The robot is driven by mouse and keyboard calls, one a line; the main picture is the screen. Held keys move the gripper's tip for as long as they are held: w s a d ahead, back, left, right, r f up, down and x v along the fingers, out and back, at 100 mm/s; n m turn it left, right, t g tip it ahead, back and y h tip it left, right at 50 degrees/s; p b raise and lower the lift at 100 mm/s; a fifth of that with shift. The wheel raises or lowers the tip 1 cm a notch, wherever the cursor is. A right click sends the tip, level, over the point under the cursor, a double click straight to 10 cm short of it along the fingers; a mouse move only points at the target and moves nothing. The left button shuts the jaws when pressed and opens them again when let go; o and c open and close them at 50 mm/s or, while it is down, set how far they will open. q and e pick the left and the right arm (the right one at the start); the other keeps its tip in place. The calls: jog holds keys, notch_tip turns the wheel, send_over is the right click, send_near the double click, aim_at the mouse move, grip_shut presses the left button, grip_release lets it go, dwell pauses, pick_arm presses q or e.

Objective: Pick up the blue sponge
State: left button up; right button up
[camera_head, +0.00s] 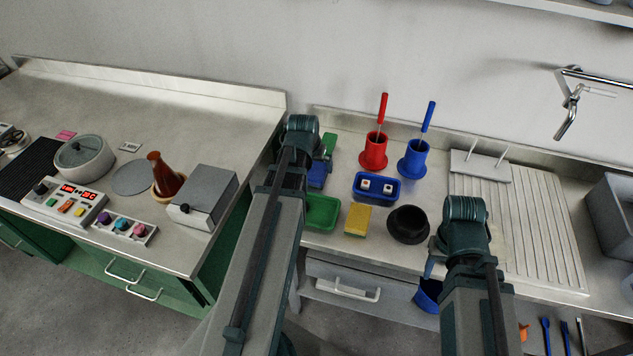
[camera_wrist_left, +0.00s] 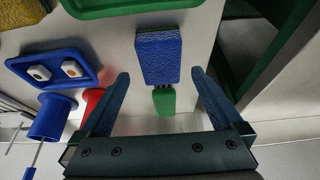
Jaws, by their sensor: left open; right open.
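The blue sponge (camera_head: 317,178) lies on the sink-side worktop, behind the green tray and partly hidden by my left arm in the head view. In the left wrist view the blue sponge (camera_wrist_left: 160,58) is a textured blue block with a green piece (camera_wrist_left: 164,101) at its lower end. My left gripper (camera_wrist_left: 160,74) is open and empty. Its two fingers show either side of the sponge with gaps; their height relative to it is unclear. My right gripper (camera_head: 432,266) is open at the worktop's front edge, mostly hidden by its own wrist.
Nearby are a green tray (camera_head: 321,212), a yellow sponge (camera_head: 357,220), a blue tray (camera_head: 356,187) with two white blocks, and a black bowl (camera_head: 408,225). Red (camera_head: 373,153) and blue (camera_head: 413,160) holders stand behind. The left bench (camera_head: 215,115) ends beside my left arm.

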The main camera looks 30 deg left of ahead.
aim_at(317, 170)
pick_arm(q)
jog(key=shift+w+f, duration=0.15)
jog(key=shift+f, duration=0.2)
pick_arm(e)
jog(key=shift+f, duration=0.35)
pick_arm(q)
jog(key=b+x, duration=0.4)
jog(key=x, duration=0.1)
jog(key=shift+w+a+b, duration=0.1)
jog(key=shift+w+b, duration=0.1)
jog(key=shift+b, duration=0.2)
pick_arm(e)
notch_tip(317, 170, down, 5)
jog(key=shift+r, duration=0.2)
pick_arm(q)
jog(key=shift+f, duration=0.2)
pick_arm(e)
jog(key=shift+f, duration=0.2)
pick_arm(q)
jog(key=c, duration=1.2)
jog(key=shift+r, duration=0.2)
pick_arm(e)
jog(key=shift+r, duration=0.15)
pick_arm(q)
notch_tip(317, 170, up, 10)
jog(key=p, duration=1)
jog(key=shift+r, duration=0.1)
pick_arm(e)
notch_tip(317, 170, up, 10)
